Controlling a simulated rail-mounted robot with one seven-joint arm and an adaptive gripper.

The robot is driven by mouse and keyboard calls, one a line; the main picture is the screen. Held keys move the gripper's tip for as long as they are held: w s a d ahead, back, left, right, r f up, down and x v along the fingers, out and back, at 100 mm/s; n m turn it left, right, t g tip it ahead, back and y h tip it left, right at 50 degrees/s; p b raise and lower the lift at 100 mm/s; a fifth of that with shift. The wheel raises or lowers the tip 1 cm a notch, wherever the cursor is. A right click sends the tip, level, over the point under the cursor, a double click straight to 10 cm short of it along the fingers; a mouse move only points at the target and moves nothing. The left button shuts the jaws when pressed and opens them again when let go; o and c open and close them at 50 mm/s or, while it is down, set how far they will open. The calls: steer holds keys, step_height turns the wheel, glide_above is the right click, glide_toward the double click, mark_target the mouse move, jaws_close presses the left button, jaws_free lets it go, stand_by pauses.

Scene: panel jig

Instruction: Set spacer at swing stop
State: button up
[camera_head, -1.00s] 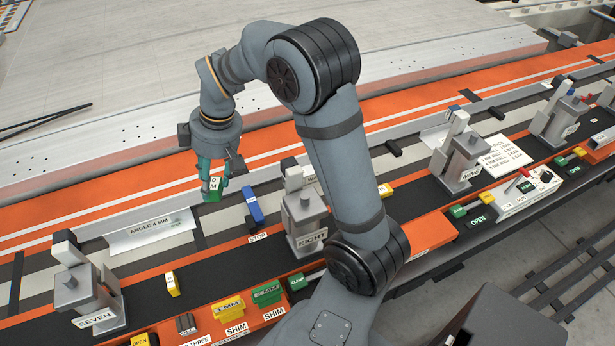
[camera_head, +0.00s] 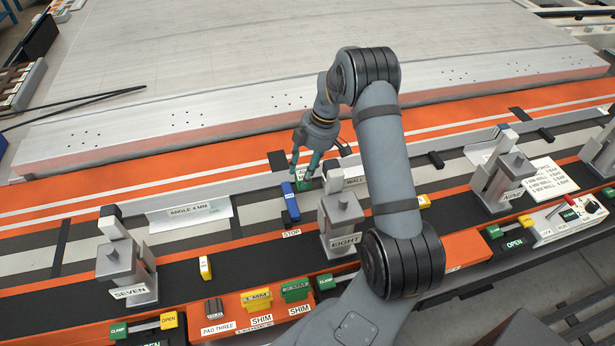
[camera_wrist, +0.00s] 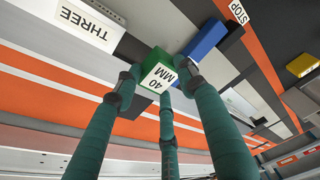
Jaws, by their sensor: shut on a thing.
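My gripper (camera_head: 304,174) is shut on a green spacer (camera_head: 305,185) with a white label. In the wrist view, the green spacer (camera_wrist: 148,61) reads "40 MM" and sits between my teal fingertips (camera_wrist: 160,80). A blue stop bar (camera_head: 290,203) lies across the grey strip, just left of the spacer in the head view, with a "STOP" label (camera_head: 291,233) at its near end. The blue bar also shows close beside the spacer in the wrist view (camera_wrist: 208,40). I cannot tell whether they touch, or whether the spacer rests on the surface.
The grey EIGHT post (camera_head: 341,222) stands close right of the stop. The SEVEN post (camera_head: 125,265) stands at left, with an angle plate (camera_head: 190,213) behind the dark track. Yellow (camera_head: 257,300) and green (camera_head: 294,290) shims sit in front. The dark track is mostly clear between SEVEN and EIGHT.

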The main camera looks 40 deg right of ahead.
steer(key=shift+d+x, duration=0.15)
steer(key=shift+x, duration=0.55)
steer(key=shift+d+x, duration=0.1)
steer(key=shift+x, duration=0.6)
steer(key=shift+s+f, duration=0.15)
steer(key=shift+s, duration=0.05)
steer(key=shift+f, duration=0.15)
steer(key=o, duration=1.3)
steer(key=shift+c, duration=0.2)
steer(key=shift+o, duration=0.3)
